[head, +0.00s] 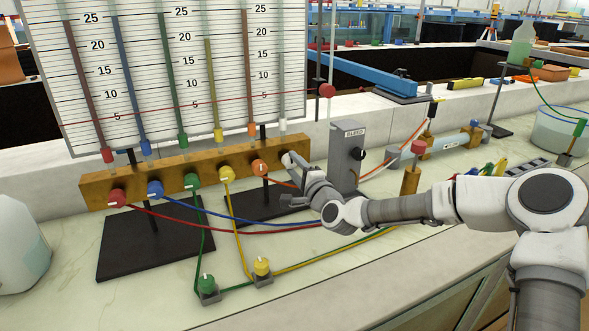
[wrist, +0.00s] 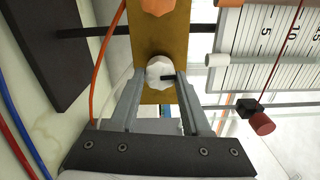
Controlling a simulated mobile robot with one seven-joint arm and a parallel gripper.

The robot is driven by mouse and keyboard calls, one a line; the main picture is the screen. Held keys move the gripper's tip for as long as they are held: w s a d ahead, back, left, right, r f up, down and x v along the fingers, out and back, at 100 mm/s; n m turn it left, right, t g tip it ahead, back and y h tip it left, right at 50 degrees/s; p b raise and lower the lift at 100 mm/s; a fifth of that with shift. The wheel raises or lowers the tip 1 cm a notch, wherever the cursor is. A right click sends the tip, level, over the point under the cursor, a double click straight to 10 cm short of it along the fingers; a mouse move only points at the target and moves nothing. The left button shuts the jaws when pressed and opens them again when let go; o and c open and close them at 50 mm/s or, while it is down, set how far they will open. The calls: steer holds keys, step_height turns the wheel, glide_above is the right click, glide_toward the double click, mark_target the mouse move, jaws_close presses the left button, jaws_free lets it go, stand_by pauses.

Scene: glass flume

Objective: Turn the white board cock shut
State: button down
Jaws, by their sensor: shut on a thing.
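The white board cock (wrist: 158,69) is a faceted white knob on the brass manifold bar (wrist: 150,30). A dark mark on its face points right in the wrist view. My gripper (wrist: 160,76) is shut on this knob, one finger on each side. In the head view the white cock (head: 288,158) sits at the right end of the bar (head: 100,187), with my gripper (head: 293,164) reaching it from the lower right and partly covering it.
Red (head: 117,197), blue (head: 155,189), green (head: 192,181), yellow (head: 226,174) and orange (head: 260,167) cocks line the bar to the left. The grey bleed block (head: 346,155) stands close to the right of my gripper. Coloured hoses cross the bench below. The scale board (head: 190,60) rises behind.

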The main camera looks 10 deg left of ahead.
steer(key=shift+m, duration=0.5)
steer(key=shift+c, duration=1.9)
jaws_free()
steer(key=p+v, duration=0.2)
steer(key=v, duration=1.5)
steer(key=shift+s+d, duration=0.15)
steer(key=shift+f, duration=0.1)
